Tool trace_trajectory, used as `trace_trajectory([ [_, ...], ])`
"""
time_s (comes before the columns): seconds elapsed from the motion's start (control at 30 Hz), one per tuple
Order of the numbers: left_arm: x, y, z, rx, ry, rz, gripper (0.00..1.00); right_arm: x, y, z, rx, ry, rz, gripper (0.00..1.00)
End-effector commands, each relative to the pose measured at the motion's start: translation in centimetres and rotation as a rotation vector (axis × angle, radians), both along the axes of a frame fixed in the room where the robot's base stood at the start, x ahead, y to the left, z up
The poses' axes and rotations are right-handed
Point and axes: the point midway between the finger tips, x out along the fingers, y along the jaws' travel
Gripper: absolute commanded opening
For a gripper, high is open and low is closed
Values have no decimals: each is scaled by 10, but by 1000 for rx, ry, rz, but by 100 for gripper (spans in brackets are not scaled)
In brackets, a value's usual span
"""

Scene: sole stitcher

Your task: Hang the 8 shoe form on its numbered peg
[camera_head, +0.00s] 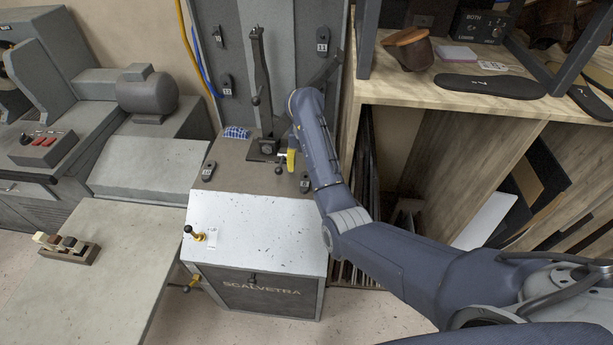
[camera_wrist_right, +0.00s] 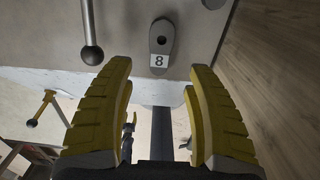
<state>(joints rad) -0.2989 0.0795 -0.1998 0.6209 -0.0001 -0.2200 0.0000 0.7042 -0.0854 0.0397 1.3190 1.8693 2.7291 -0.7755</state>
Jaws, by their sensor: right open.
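The 8 shoe form (camera_wrist_right: 160,36) is a small dark grey sole-shaped piece with a round hole and a white label reading 8. In the right wrist view it lies beyond my open fingers, roughly centred between them and apart from them. In the head view it appears to be the dark form (camera_head: 305,182) on the machine's brown top, near its right edge. My right gripper (camera_head: 290,160) is open and empty beside it; its yellow fingers also show in the right wrist view (camera_wrist_right: 160,105). My left gripper is out of view. I cannot tell which peg is numbered 8.
Another dark form (camera_head: 209,170) lies on the machine top's left side. Several numbered forms, such as one at upper right (camera_head: 323,41), hang on the grey back panel. A ball-ended lever (camera_wrist_right: 93,55) stands left of the 8 form. A wooden shelf (camera_head: 450,100) borders the right.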

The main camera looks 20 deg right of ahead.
Motion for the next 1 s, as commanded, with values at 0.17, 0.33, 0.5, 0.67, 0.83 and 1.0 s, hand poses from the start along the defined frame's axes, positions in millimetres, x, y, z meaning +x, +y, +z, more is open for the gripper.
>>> trace_trajectory([
  [0.17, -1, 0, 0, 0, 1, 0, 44, 0, 1, -17, 0, 0, 0, 55],
  [0.33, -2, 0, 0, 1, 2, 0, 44, -1, 0, -35, -1, 2, 0, 55],
  [0.5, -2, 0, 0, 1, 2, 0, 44, 0, 0, -51, 0, 0, -1, 55],
  [0.67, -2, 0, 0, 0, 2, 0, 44, 0, 1, -64, 0, -1, -1, 55],
  [0.83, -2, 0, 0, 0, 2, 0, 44, 0, 0, -74, -3, -1, -1, 55],
  [1.0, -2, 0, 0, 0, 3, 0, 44, 0, 0, -79, -2, -1, -1, 55],
])
